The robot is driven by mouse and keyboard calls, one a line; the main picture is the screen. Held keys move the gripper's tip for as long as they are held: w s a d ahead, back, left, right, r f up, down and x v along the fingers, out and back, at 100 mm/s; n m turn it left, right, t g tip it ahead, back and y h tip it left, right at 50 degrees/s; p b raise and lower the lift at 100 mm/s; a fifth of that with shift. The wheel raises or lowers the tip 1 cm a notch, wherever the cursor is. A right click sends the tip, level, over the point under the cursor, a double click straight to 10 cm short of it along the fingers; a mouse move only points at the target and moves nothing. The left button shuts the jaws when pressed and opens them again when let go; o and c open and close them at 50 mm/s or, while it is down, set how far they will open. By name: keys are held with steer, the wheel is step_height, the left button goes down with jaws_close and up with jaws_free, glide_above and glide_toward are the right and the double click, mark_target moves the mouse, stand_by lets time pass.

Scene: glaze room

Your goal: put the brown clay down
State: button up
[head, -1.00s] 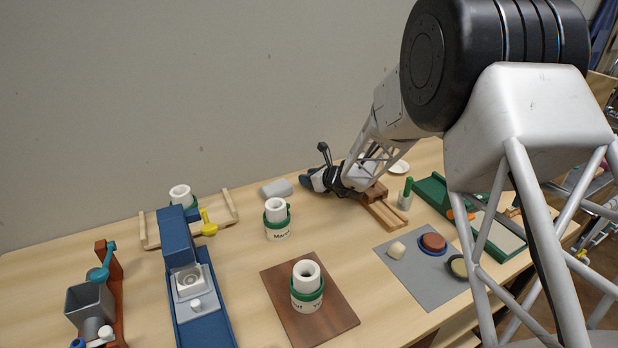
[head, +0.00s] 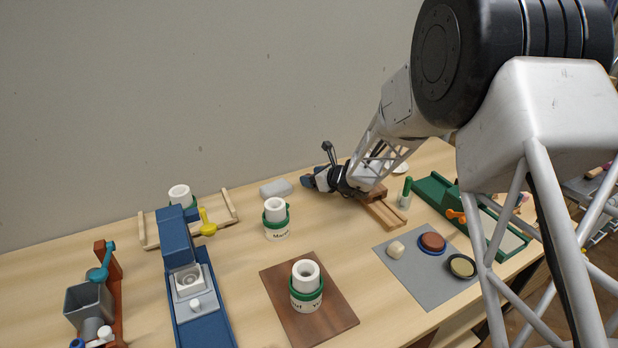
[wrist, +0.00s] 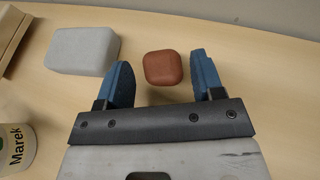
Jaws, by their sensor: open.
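The brown clay (wrist: 164,68) is a small rounded reddish-brown block lying on the table in the wrist view. My gripper (wrist: 162,76) is open, with one blue finger on each side of the clay and visible gaps between. In the head view my gripper (head: 308,178) is low over the back of the table, just right of a grey block (head: 276,188). The clay is hidden from the head view.
The grey block (wrist: 84,50) lies left of the fingers in the wrist view. A mug marked Marek (head: 277,227) stands in front, and a wooden holder (head: 384,212) to the right. A grey mat (head: 420,280) bears several small pieces. Table between is clear.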

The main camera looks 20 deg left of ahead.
steer(key=v, duration=1)
steer(key=shift+w, duration=0.1)
stand_by(0.6)
steer(key=shift+r, duration=0.15)
steer(key=shift+d+r, duration=0.1)
steer(key=shift+r, duration=0.1)
steer(key=s+d+r+n+g+h, duration=0.2)
steer(key=s+d+r+n, duration=0.45)
steer(key=s+d, duration=0.2)
steer(key=s+d+r+n+g+h, duration=0.1)
steer(key=s+d+r+n+h, duration=0.1)
steer(key=s+d+r+n, duration=0.65)
steer(key=s+d+r+n+h, duration=0.1)
steer(key=s+d+n+h, duration=0.2)
steer(key=s+d, duration=0.7)
steer(key=s+d+r+n+h, duration=0.1)
steer(key=s+d+n+h, duration=0.3)
steer(key=s+d, duration=0.5)
steer(key=s+h, duration=0.1)
steer(key=s, duration=0.7)
steer(key=shift+s+d+h, duration=0.3)
steer(key=shift+d+h, duration=0.1)
